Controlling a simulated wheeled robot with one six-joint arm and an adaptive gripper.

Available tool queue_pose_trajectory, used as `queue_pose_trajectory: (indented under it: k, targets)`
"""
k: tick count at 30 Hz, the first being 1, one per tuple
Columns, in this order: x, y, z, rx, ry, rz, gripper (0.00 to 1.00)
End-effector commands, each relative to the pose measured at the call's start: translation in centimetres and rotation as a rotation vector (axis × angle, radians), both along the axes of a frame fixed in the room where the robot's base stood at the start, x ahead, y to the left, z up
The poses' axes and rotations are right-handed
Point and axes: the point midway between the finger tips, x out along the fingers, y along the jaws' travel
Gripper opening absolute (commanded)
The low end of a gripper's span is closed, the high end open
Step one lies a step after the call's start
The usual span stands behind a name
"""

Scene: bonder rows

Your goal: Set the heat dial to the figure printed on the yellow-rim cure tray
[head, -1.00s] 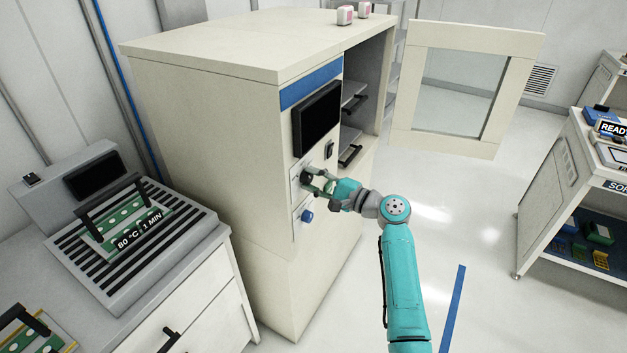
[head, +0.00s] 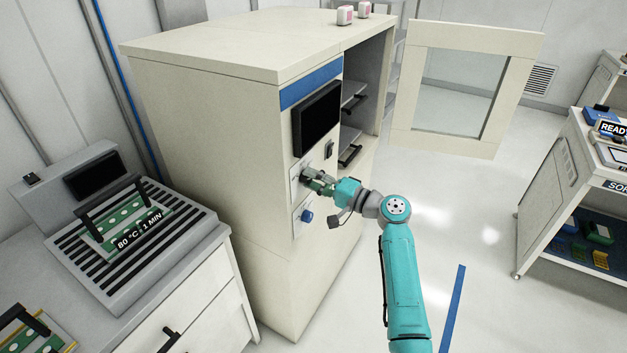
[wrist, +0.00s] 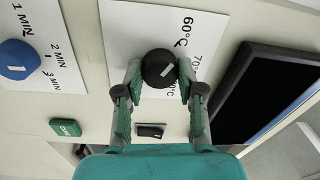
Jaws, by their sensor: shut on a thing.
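The heat dial (wrist: 158,66) is a black knob with a short white mark, on a white plate on the oven front. The plate reads 60°C and 70°C, with a third figure partly covered. The white mark slants up and right; I cannot tell its exact setting. My gripper (wrist: 160,76) is shut on the knob, one finger each side; in the head view my gripper (head: 308,178) hides most of it. A tray with a yellow edge (head: 68,345) is cut off at the lower left; no figure shows on it. Another tray (head: 122,229) reads 80 °C 1 MIN.
A blue dial (head: 307,216), marked 1 to 3 MIN in the wrist view, sits below the heat dial. A dark screen (head: 317,118) is above. The oven door (head: 400,120) stands open. A cart (head: 545,175) is at right; the floor between is clear.

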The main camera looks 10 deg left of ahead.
Motion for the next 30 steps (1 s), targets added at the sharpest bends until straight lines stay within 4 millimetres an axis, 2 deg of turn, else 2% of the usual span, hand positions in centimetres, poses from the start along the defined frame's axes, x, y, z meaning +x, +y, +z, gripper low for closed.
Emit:
queue_pose_trajectory:
  k: [10, 11, 13, 23, 26, 30]
  targets:
    - [0.0, 0.0, -0.1, -0.003, -0.001, 0.001, 0.03]
    - [0.0, 0.0, -0.1, -0.003, -0.001, 0.001, 0.45]
    - [0.0, 0.0, -0.1, -0.003, -0.001, 0.000, 0.63]
    - [0.0, -0.1, 0.0, -0.002, -0.001, 0.000, 0.63]
    - [-0.2, -0.7, -0.1, -0.002, -0.001, 0.000, 0.63]
    - [-1.0, -2.7, -0.3, -0.001, -0.001, -0.003, 0.63]
